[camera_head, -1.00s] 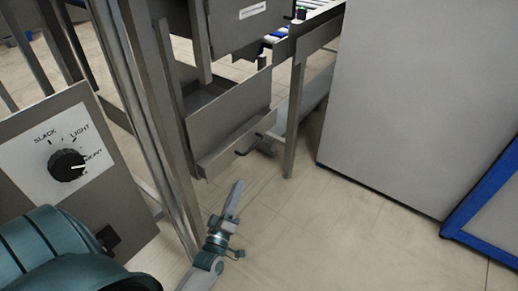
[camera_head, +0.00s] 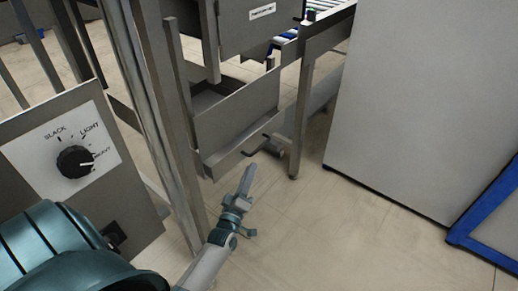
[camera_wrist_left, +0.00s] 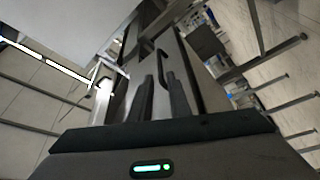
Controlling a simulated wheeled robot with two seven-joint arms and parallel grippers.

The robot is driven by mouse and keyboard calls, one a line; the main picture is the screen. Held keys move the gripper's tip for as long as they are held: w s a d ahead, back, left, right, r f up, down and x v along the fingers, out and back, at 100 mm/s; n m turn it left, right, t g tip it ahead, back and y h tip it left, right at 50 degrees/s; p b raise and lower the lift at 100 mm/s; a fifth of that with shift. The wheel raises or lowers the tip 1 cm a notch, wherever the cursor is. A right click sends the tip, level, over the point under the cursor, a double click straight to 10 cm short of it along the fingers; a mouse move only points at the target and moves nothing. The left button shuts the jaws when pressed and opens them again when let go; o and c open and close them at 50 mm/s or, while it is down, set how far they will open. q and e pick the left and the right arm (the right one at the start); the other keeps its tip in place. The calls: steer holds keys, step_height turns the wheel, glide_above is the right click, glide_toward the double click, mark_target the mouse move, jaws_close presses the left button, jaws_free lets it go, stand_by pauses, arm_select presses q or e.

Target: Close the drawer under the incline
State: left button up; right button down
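The grey metal drawer (camera_head: 238,117) under the incline stands pulled out, with its inside partly visible behind the front panel. A dark bar handle (camera_head: 257,149) sticks out low on its front. My left gripper (camera_head: 248,178) is just below and in front of this handle, pointing up at it, seen edge-on. In the left wrist view the two dark fingers (camera_wrist_left: 161,92) stand apart with a narrow gap and nothing held between them. The handle (camera_wrist_left: 161,62) shows just beyond the fingertips there. Whether a finger touches it I cannot tell. My right gripper is not in view.
A panel with a dial (camera_head: 75,161) and upright metal posts stand left of the drawer. A frame leg (camera_head: 301,120) stands to its right. A large grey cabinet (camera_head: 420,95) and a blue-edged panel (camera_head: 490,225) are at the right. The floor between is clear.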

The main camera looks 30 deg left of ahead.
mark_target(259, 149)
arm_select(q)
steer(key=x, duration=1)
steer(key=shift+w+a, duration=0.15)
steer(key=shift+w, duration=0.1)
steer(key=shift+c, duration=0.7)
jaws_close()
